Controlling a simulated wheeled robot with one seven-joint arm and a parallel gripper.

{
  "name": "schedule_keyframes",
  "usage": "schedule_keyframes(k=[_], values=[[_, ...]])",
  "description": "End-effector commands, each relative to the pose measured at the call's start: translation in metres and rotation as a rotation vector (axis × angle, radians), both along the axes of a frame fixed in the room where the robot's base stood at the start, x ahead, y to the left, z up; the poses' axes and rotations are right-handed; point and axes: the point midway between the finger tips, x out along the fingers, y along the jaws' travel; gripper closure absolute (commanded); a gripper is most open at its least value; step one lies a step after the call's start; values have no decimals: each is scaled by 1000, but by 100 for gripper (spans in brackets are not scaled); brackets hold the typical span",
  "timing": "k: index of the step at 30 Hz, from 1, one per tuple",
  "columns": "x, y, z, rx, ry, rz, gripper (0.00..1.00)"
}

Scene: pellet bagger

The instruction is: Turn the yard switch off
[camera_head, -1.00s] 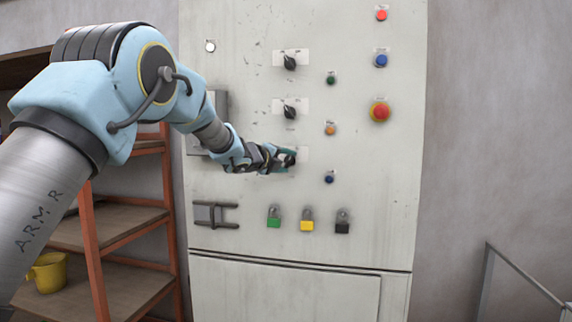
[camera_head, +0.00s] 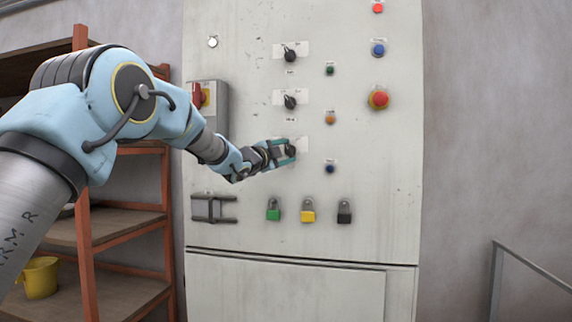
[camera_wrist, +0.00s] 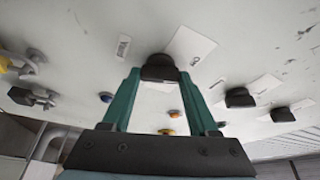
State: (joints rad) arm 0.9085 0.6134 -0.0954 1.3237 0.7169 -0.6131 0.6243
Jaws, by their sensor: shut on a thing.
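A pale grey cabinet (camera_head: 365,210) carries three dark rotary switches in a column: a top one (camera_head: 290,54), a middle one (camera_head: 290,101) and a bottom one (camera_head: 291,151). My gripper (camera_head: 286,150) is shut on the bottom switch's knob. In the wrist view the black knob (camera_wrist: 160,68) sits between the teal fingertips. Its pointer direction is partly hidden by the fingers. The other two knobs stand clear of the gripper.
Small buttons, a red emergency knob (camera_head: 379,99) and several padlocks, including a green one (camera_head: 273,210), are around. An orange shelf rack (camera_head: 85,240) stands left; a grey rail (camera_head: 530,268) is at right.

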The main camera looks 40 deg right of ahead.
Motion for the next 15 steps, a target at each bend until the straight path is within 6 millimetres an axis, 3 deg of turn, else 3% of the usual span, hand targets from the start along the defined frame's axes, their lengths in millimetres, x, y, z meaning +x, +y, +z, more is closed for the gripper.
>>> schedule_keyframes(k=[1,15], values=[[1,0,-6,-14,25,1,96],[1,0,-4,-93,150,3,96]])
